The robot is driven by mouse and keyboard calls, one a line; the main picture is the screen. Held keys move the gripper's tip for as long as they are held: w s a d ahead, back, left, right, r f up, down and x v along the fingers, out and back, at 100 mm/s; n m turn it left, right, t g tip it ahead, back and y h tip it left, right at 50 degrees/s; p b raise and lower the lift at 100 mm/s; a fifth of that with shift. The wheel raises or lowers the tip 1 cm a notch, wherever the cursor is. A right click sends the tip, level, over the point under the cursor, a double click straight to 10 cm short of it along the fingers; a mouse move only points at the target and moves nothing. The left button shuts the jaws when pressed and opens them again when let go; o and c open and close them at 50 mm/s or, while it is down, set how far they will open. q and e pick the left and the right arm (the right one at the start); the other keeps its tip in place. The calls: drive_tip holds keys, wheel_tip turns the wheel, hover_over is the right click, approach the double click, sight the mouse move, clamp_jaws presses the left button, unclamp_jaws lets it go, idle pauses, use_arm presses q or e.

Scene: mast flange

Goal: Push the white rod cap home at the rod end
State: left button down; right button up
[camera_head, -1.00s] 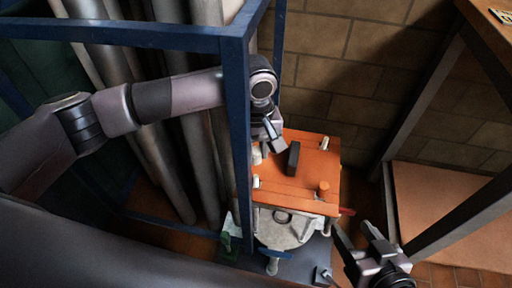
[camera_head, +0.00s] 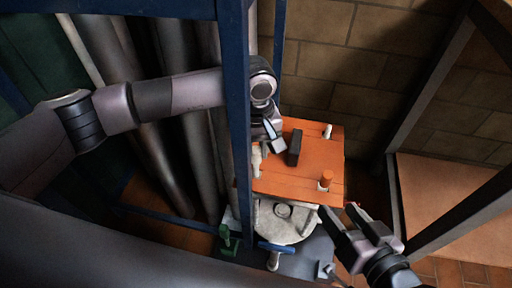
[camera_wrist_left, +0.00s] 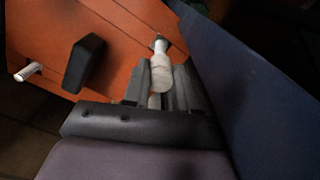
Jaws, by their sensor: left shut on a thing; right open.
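The white rod cap (camera_wrist_left: 161,73) is between the fingers of my left gripper (camera_wrist_left: 162,90) in the left wrist view. A narrower pale end (camera_wrist_left: 160,44) lies in line with it over the orange board (camera_wrist_left: 115,25). The cap and that end look close or touching; I cannot tell how deep the cap sits. In the head view the cap (camera_head: 257,157) shows at the board's left edge, beside the blue post, with my left gripper (camera_head: 263,147) partly covering it. My right gripper (camera_head: 338,210) is open and empty in front of the board's right corner.
A black block (camera_head: 294,147) stands on the board close to my left gripper. A blue post (camera_head: 238,120) rises just left of it. A grey round flange (camera_head: 285,219) is in front.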

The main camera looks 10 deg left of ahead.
sight(256, 163)
use_arm(q)
drive_tip(key=shift+b, duration=0.55)
idle(1.3)
drive_tip(key=shift+f+b, duration=1.65)
drive_tip(key=shift+f, duration=0.25)
drive_tip(key=shift+f, duration=0.15)
drive_tip(key=shift+f+b, duration=0.3)
drive_tip(key=shift+b, duration=0.1)
drive_tip(key=c, duration=0.8)
unclamp_jaws()
drive_tip(key=shift+f, duration=0.1)
